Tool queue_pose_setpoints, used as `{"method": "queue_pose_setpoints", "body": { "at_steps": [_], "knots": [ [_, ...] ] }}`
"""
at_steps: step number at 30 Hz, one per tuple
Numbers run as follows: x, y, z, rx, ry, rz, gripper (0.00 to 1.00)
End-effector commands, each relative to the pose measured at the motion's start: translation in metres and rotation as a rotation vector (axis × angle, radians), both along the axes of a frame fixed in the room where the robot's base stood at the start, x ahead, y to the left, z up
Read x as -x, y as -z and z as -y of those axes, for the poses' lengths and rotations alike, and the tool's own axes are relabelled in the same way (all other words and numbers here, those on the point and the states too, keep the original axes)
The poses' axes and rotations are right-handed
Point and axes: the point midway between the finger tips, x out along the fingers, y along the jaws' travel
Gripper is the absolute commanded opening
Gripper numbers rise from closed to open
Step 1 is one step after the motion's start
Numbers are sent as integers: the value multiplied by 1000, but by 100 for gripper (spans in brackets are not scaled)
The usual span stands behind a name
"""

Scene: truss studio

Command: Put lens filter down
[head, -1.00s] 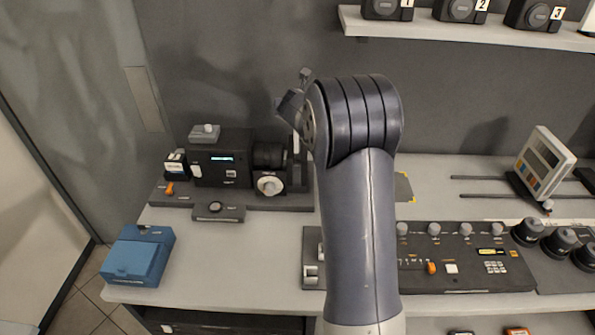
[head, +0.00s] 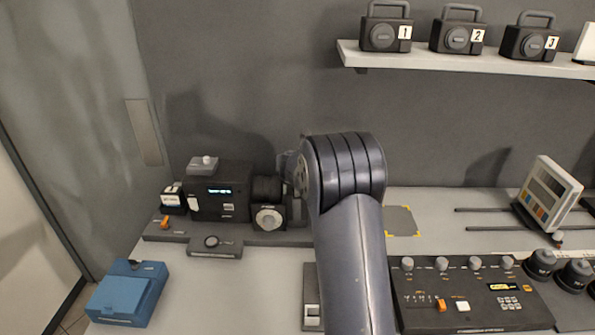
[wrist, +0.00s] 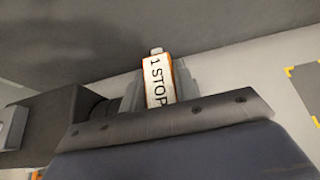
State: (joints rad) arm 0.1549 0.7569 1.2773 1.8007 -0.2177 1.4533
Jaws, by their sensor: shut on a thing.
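The lens filter (wrist: 157,84) shows in the wrist view as a narrow white face with orange edges, marked "1 STOP". My gripper (wrist: 158,72) is shut on it, with grey finger parts on either side of the label. The filter is just right of the dark camera's lens end (wrist: 104,107); I cannot tell whether they touch. In the head view my arm hides the filter and most of my gripper. The camera (head: 222,190) there stands on a dark base at the left of the bench.
A yellow-cornered grey mark (head: 402,221) lies on the bench right of my arm. A control panel (head: 470,295), a tilted monitor (head: 548,193) and a blue box (head: 128,293) stand around. A wall shelf (head: 470,58) holds numbered black units.

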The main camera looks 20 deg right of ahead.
Motion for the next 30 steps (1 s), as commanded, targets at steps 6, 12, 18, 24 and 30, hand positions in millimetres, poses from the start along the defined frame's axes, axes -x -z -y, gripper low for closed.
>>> {"method": "queue_pose_setpoints", "body": {
  "at_steps": [6,12,18,24,30],
  "knots": [
    [0,10,0,1,-1,2,0],
    [0,10,0,0,-1,2,0],
    [0,17,0,1,-1,2,0],
    [0,23,0,2,0,2,0],
    [0,22,0,1,0,1,37]
  ]
}}
